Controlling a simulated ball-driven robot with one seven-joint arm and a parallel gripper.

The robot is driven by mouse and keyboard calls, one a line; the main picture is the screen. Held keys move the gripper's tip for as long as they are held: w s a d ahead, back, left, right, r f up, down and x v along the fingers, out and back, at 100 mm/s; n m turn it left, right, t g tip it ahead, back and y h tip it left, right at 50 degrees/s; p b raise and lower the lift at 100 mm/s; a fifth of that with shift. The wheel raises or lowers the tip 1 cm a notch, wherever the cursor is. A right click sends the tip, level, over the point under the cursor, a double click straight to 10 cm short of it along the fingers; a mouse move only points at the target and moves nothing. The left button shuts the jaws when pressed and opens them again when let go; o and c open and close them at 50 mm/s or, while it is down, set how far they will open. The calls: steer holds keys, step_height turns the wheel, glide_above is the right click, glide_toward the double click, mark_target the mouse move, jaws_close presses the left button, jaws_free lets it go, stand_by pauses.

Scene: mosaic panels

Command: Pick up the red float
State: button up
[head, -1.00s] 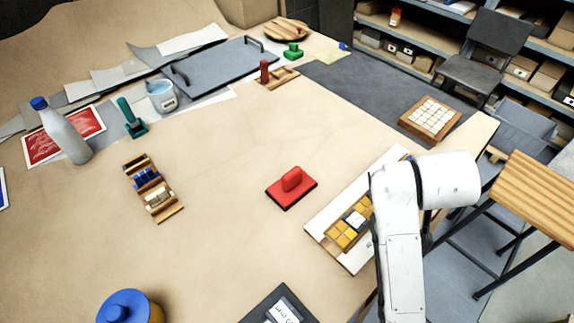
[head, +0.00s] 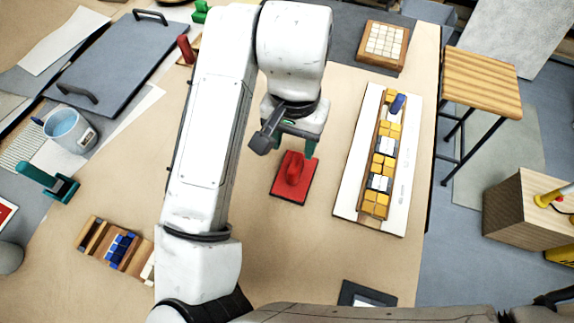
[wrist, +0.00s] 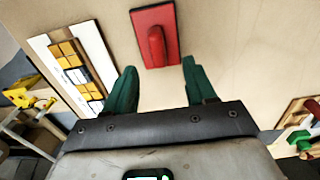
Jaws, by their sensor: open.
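The red float (head: 294,178), a flat red rectangular plate with a raised red handle, lies on the tan table. In the wrist view the red float (wrist: 155,35) is just beyond the fingertips, roughly midway between them, with its handle upright toward the camera. My gripper (head: 294,147) has green fingers and hangs at the float's far edge in the head view. In the wrist view my gripper (wrist: 157,70) is open, with nothing between its fingers. My arm does not cover the float.
A white board (head: 352,180) with yellow, white and blue tiles lies to the right of the float. A wooden tile tray (head: 114,249) is at lower left. A green-handled tool (head: 50,184) and a bucket (head: 70,130) stand farther left. The table between float and board is clear.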

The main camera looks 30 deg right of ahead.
mark_target(296, 162)
step_height(296, 162, down, 5)
steer(key=shift+r, duration=0.2)
steer(key=shift+d+f+p, duration=0.2)
steer(key=shift+f+p, duration=0.1)
steer(key=shift+f, duration=1.15)
steer(key=shift+d+f+p, duration=0.15)
steer(key=shift+f+p, duration=0.1)
steer(key=shift+f, duration=1.15)
steer(key=shift+c, duration=0.4)
jaws_close()
